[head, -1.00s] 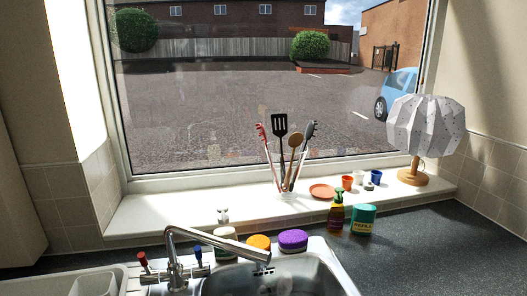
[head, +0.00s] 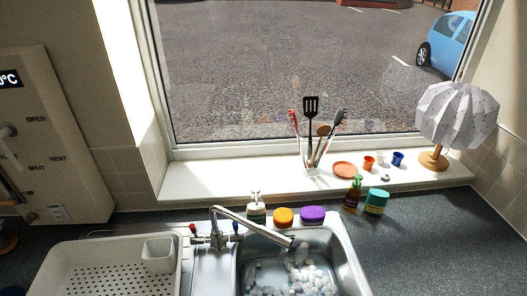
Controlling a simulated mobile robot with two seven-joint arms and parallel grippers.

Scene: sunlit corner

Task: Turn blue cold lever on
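The blue cold lever (head: 236,227) stands on the right side of the metal mixer tap (head: 217,236), behind the sink. The red lever (head: 193,229) is on the tap's left side. The spout (head: 255,229) reaches right and forward over the sink basin (head: 243,262). Whether water is running from it is hard to tell. Neither of my grippers is in view.
A white drainer tray (head: 60,262) with a small white cup-like holder (head: 158,250) lies left of the sink. A soap bottle (head: 256,207), an orange sponge (head: 284,217) and a purple sponge (head: 312,214) stand behind the basin. Whitish pebble-like shapes (head: 290,280) show in the basin.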

